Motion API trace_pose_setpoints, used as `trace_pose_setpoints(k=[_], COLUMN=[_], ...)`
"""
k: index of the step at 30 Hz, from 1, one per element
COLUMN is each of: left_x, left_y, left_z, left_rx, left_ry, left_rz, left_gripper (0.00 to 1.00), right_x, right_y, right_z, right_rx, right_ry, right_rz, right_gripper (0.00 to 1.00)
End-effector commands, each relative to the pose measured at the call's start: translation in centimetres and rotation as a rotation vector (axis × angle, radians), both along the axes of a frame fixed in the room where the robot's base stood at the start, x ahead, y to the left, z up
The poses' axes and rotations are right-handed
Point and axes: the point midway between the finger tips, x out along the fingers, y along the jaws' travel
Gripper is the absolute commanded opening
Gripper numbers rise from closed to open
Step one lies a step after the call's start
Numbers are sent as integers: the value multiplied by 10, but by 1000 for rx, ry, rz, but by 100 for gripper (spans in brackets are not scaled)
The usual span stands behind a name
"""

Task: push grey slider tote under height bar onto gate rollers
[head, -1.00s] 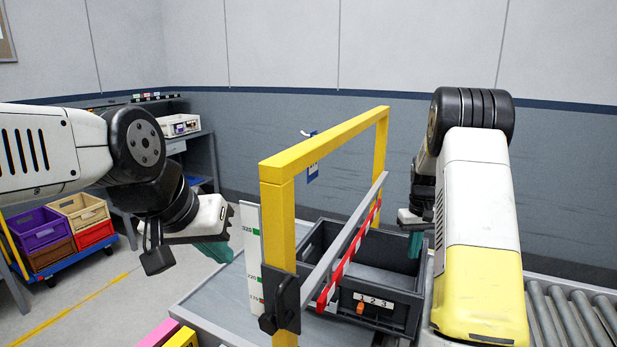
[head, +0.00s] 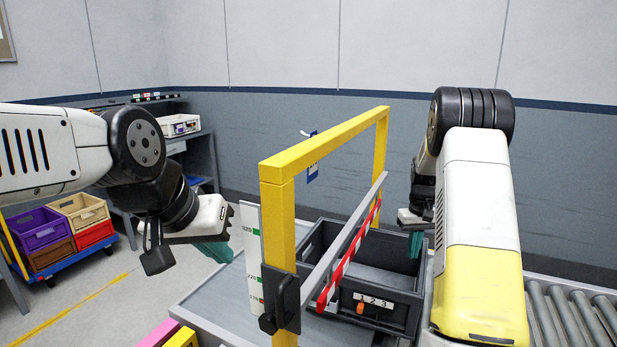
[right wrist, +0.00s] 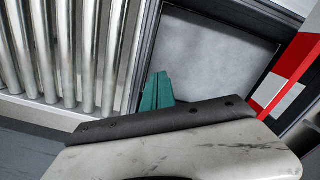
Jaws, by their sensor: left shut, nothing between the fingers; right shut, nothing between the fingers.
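The grey tote (head: 372,312), with a "1 2 3" label and an orange tab on its front, sits below the yellow gate frame (head: 279,215). The red-and-white height bar (head: 338,267) crosses above the tote, which extends to both sides of it. My right gripper (head: 415,244) is shut and empty at the tote's right end wall; whether it touches is unclear. In the right wrist view its teal fingertips (right wrist: 156,92) overlap the tote wall and grey floor. My left gripper (head: 216,251) is shut and empty, left of the gate, apart from the tote.
Rollers (head: 567,318) lie to the right, partly hidden by my right arm, and also show in the right wrist view (right wrist: 75,50). A height scale (head: 254,262) stands beside the left post. A grey bench surface (head: 222,305) left of the gate is clear. Coloured crates (head: 62,235) sit on a far-left cart.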

Motion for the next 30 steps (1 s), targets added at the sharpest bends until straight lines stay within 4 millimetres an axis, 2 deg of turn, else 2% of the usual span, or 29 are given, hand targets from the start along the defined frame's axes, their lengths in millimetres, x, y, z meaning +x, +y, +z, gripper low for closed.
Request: trace_pose_setpoints(k=[17,30], left_x=[0,0], left_y=[0,0], left_z=[0,0], left_rx=[0,0], left_ry=[0,0], left_rz=[0,0], left_gripper=[0,0], right_x=[0,0], right_y=[0,0], right_z=[-1,-34], right_rx=[0,0], right_ry=[1,1], right_rz=[0,0], right_gripper=[0,0])
